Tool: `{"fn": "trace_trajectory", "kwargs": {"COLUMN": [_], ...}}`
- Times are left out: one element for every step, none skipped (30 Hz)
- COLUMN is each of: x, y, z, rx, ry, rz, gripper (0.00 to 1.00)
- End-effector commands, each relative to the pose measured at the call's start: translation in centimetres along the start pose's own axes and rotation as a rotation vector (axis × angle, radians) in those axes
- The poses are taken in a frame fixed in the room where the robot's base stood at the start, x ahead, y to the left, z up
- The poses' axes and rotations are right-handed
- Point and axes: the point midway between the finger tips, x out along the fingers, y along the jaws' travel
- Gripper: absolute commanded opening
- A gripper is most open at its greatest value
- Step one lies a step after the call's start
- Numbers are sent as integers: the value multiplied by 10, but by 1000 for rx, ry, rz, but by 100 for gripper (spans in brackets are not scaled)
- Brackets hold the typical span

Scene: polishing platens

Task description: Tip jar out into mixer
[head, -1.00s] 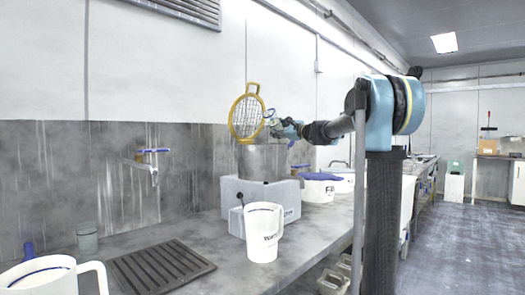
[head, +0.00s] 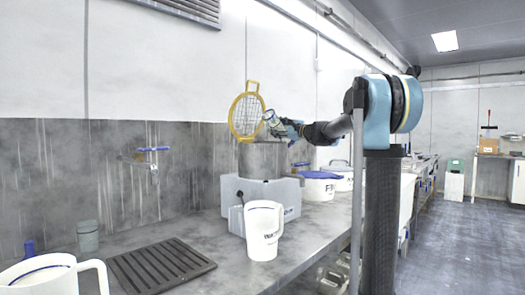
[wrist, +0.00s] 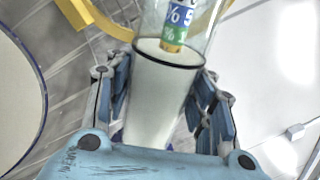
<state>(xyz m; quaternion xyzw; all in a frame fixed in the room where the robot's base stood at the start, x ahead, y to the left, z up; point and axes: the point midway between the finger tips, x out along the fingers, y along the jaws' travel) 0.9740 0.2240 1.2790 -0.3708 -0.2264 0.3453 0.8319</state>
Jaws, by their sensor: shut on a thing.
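The mixer (head: 232,188) stands on the bench, a pale block base with a grey steel bowl (head: 262,160) on top. Its round yellow guard (head: 234,118) is raised above the bowl. My gripper (head: 277,126) is shut on a jar (head: 270,117) above the right part of the bowl, close to the guard. The jar looks tilted to the upper left in the head view. In the wrist view the clear jar (wrist: 165,105) lies between the fingers, with a whitish body, a dark ring and a coloured label. Whether anything leaves it cannot be seen.
A white jug (head: 263,232) stands right in front of the mixer. A blue-lidded tub (head: 319,188) stands behind it to the right. A dark drain grid (head: 160,265), a grey-green cup (head: 88,236) and another white jug (head: 45,280) are at the left. A wall tap (head: 152,158) juts out.

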Motion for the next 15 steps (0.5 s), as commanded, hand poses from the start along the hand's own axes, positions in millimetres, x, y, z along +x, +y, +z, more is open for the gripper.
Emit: {"fn": "trace_trajectory", "kwargs": {"x": [0,0,0,0,0,0,0,0,0,0,0,0,0,0,0], "y": [0,-1,-1,-1,-1,-1,-1,-1,-1,-1,-1,-1,-1,-1,-1], "z": [0,0,0,-1,-1,-1,-1,-1,-1,-1,-2,-2,-2,-2,-2], "rx": [-6,-10,-15,-19,-23,-28,-33,-37,-42,-46,-50,-55,-59,-63,-69], "ry": [-1,-2,-3,-4,-4,-5,-6,-6,-7,-8,-9,-10,-10,-11,-12], "rz": [0,0,0,0,0,0,0,0,-1,0,-1,0,0,0,0], "gripper": [1,1,1,1,1,1,1,1,1,1,1,1,1,1,1]}}
